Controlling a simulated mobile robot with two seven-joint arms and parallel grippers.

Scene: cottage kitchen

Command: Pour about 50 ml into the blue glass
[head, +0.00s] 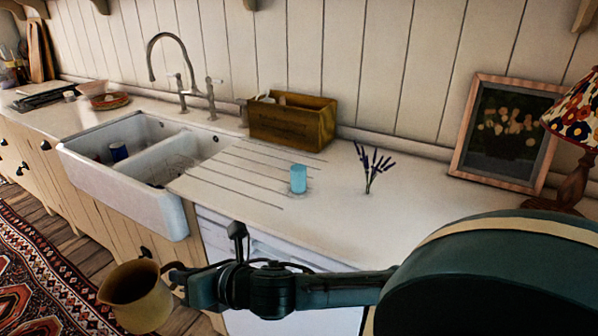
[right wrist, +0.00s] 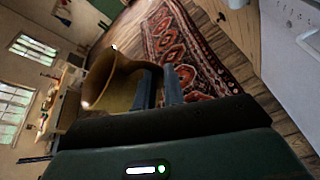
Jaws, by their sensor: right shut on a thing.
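The blue glass (head: 298,179) stands upright on the white counter (head: 232,190), at the right end of the drainer grooves. My right gripper (head: 180,280) is shut on a yellow-brown jug (head: 136,297), in front of the counter and above the floor, lower left of the glass. The jug looks roughly upright in the head view, and its contents cannot be seen. In the right wrist view the jug (right wrist: 108,82) sits at the fingers (right wrist: 160,88). The jug is well apart from the glass. My left gripper is not in view.
A white double sink (head: 150,165) with a tap (head: 180,75) is at the left. A wooden box (head: 290,122) stands behind the glass. Lavender sprigs (head: 370,168), a framed picture (head: 508,133) and a lamp (head: 575,120) are to the right. A patterned rug (head: 45,270) covers the floor.

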